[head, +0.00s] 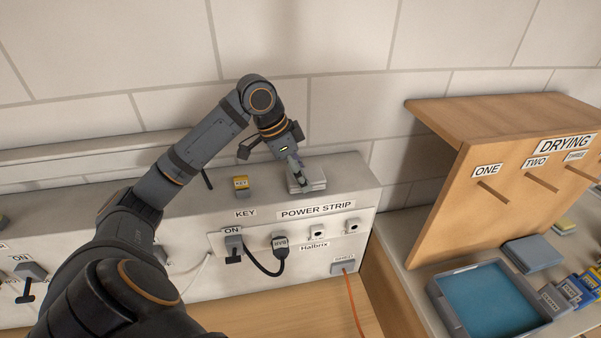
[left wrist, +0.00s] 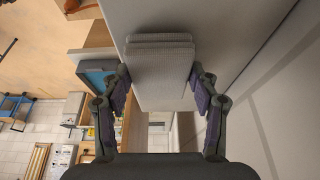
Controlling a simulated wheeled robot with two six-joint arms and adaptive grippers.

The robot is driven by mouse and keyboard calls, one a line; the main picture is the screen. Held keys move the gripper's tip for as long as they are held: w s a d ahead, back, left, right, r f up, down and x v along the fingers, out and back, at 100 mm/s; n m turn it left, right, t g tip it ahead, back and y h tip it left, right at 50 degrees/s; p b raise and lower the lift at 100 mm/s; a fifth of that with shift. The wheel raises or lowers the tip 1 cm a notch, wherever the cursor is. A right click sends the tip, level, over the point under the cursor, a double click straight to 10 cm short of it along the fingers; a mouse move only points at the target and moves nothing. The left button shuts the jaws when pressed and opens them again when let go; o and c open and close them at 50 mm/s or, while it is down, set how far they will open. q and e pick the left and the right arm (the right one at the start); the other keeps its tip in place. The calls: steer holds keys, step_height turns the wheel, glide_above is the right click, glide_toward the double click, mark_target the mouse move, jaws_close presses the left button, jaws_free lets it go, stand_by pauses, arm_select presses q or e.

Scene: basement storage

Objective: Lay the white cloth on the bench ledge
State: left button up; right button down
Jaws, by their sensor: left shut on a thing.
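The folded white cloth (head: 312,186) is a flat, light grey-white stack of layers. It is at the right part of the pale ledge (head: 345,165) above the power strip panel; I cannot tell whether it rests on it or is just above. My left gripper (head: 298,178) reaches down over the cloth and is shut on it. In the left wrist view the cloth (left wrist: 160,48) lies between the two fingers (left wrist: 160,80), one at each side edge. The fingers hide part of the cloth in the head view. My right gripper is not in view.
A yellow-and-grey KEY block (head: 241,187) stands on the ledge left of the cloth. A wooden DRYING board (head: 500,170) with pegs stands at right. A blue-bottomed tray (head: 488,300) and several small boxes lie below it. An orange cord (head: 354,305) hangs from the panel.

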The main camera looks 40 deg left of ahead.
arm_select(q)
steer(key=shift+f, duration=0.1)
steer(key=shift+d+f, duration=0.1)
steer(key=shift+f, duration=0.05)
steer(key=o, duration=1.1)
steer(key=shift+w, duration=0.1)
steer(key=shift+r, duration=0.45)
steer(key=v, duration=1.1)
steer(key=shift+r, duration=0.3)
